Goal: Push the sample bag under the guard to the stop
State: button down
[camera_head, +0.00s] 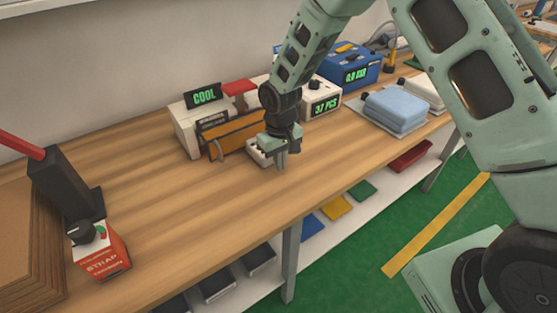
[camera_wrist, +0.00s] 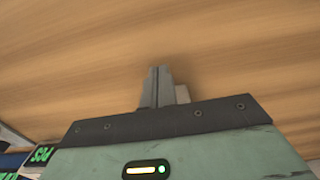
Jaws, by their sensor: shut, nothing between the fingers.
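A white machine (camera_head: 187,130) with a green "COOL" display stands at the back of the wooden bench. An orange-brown panel in a dark frame, seemingly the guard (camera_head: 233,138), is on its front. My gripper (camera_head: 281,166) points down just right of and in front of this panel, low over the bench. Its fingers are together and empty in the wrist view (camera_wrist: 157,73). A small pale piece (camera_head: 258,155) shows beside my gripper; I cannot tell whether it is part of the bag. No sample bag or stop can be made out clearly.
A white "37 PCS" counter (camera_head: 320,100) and a blue scale (camera_head: 352,70) stand behind my gripper. Folded blue cloths (camera_head: 396,110) lie to the right. A "STRAP" box (camera_head: 101,258) stands at the left front. The bench's front middle (camera_head: 200,215) is clear.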

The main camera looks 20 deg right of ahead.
notch_tip(320, 180, up, 10)
jog(key=s+b, duration=0.1)
jog(key=s+a+r+n, duration=0.1)
jog(key=s+a+r, duration=0.15)
jog(key=s, duration=0.35)
jog(key=s+a+r+n, duration=0.1)
jog(key=s+a+r, duration=0.1)
jog(key=s+r, duration=0.35)
jog(key=s+d+n, duration=0.1)
jog(key=s+n, duration=0.1)
jog(key=s, duration=1.7)
jog(key=shift+d+r+y, duration=0.2)
jog(key=shift+d+y, duration=0.1)
jog(key=shift+d, duration=0.05)
